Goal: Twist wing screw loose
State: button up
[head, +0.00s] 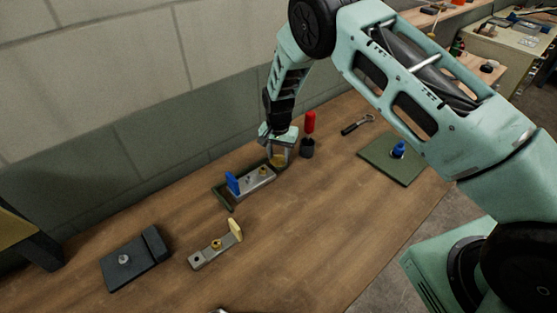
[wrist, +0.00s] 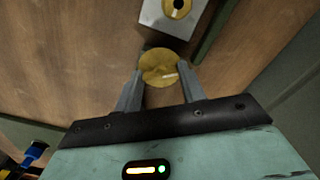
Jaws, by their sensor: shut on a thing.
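A round, flat brass piece (wrist: 158,66), possibly the head of the wing screw, sits between the fingertips of my gripper (wrist: 160,76) in the wrist view. My gripper is shut on it. In the head view my gripper (head: 279,150) points down, and the brass piece (head: 278,161) shows low between its fingers. It is at the right end of a grey metal block (head: 256,181) with a blue upright tab (head: 232,183) at its left end and a small brass part on top. The fingers partly hide the brass piece and whatever is under it.
A green rail (head: 222,199) borders the block. A red-handled tool in a dark holder (head: 308,148) stands close to the right. A beige-tabbed bar (head: 213,252) and a dark plate (head: 134,262) lie in front. A green mat (head: 388,166) holds a blue item. Front-right wood is clear.

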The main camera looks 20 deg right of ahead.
jog(key=n+b, duration=0.4)
jog(key=n, duration=0.1)
jog(key=shift+f+n, duration=0.15)
jog(key=shift+n, duration=0.25)
jog(key=n+b, duration=0.2)
jog(key=n, duration=0.3)
jog(key=shift+b, duration=0.4)
jog(key=shift+r+n, duration=0.2)
jog(key=shift+n, duration=0.2)
jog(key=o, duration=1)
notch_tip(320, 180, up, 17)
jog(key=b, duration=0.3)
jog(key=shift+r, duration=0.2)
